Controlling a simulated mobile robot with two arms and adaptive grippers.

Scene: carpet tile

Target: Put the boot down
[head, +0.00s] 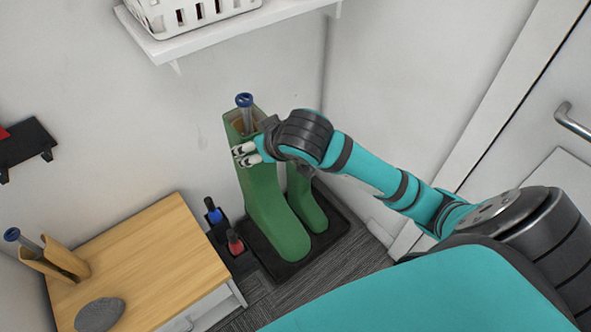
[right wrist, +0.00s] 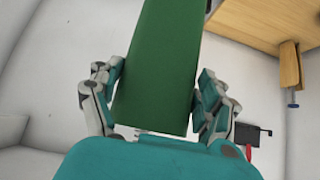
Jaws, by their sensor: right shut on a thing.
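A tall green boot (head: 266,205) stands roughly upright over the black boot tray (head: 341,237), with its toe toward the front. I cannot tell whether its sole touches the tray. My right gripper (head: 245,155) is shut on the upper shaft of this boot. In the right wrist view the boot's green shaft (right wrist: 160,60) runs between the two fingers of my right gripper (right wrist: 155,98). A second green boot (head: 310,205) stands just to the right on the tray, its upper part hidden behind my arm. My left gripper is not in view.
A blue-topped rod (head: 245,103) shows at the held boot's opening. Small blue (head: 214,212) and red (head: 235,243) items stand left of the tray. A wooden-topped cabinet (head: 150,255) with a grey stone (head: 99,314) is further left. A shelf (head: 225,36) hangs above; walls close in behind.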

